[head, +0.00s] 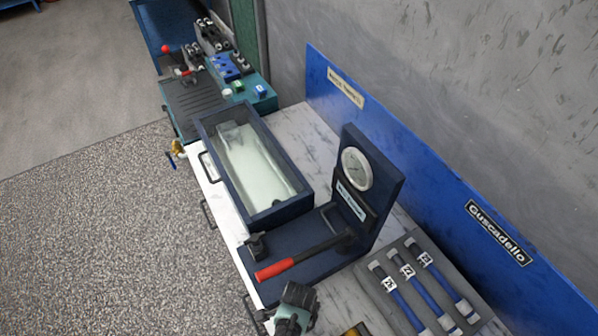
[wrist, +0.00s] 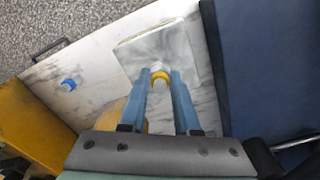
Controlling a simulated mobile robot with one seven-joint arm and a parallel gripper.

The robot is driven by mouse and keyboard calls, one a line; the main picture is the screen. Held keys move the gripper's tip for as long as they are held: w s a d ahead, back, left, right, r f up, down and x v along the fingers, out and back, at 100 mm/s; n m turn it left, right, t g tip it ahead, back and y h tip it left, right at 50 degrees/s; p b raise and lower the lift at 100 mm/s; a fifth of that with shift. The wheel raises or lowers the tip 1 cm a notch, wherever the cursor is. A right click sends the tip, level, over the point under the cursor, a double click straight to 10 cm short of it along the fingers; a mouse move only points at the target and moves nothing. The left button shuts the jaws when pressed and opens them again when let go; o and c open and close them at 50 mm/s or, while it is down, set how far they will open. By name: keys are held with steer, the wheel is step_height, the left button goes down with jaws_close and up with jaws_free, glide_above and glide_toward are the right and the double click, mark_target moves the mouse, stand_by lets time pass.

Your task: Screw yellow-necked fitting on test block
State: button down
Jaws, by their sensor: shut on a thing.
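In the wrist view, my gripper (wrist: 160,77) is shut on the yellow-necked fitting (wrist: 159,78). A yellow ring and a pale end of the fitting show between the two blue fingertips. Beyond the fingertips is a pale marbled square block (wrist: 190,42) on the bench, possibly the test block. I cannot tell whether the fitting touches it. In the head view, only part of my teal and dark wrist shows at the bottom edge, and the fingers and fitting are hidden.
A dark blue gauge stand (head: 375,185) with a red-handled lever (head: 275,270) stands beside an open tank (head: 255,165). Labelled blue tubes (head: 405,290) lie in a grey tray. A blue cap (wrist: 68,85) and a yellow object (wrist: 38,120) are left in the wrist view.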

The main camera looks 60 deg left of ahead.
stand_by(0.3)
steer(key=m, duration=0.4)
steer(key=shift+m, duration=0.3)
steer(key=c, duration=0.8)
jaws_free()
steer(key=shift+r+p, duration=1.45)
steer(key=shift+r, duration=0.3)
steer(key=o, duration=0.5)
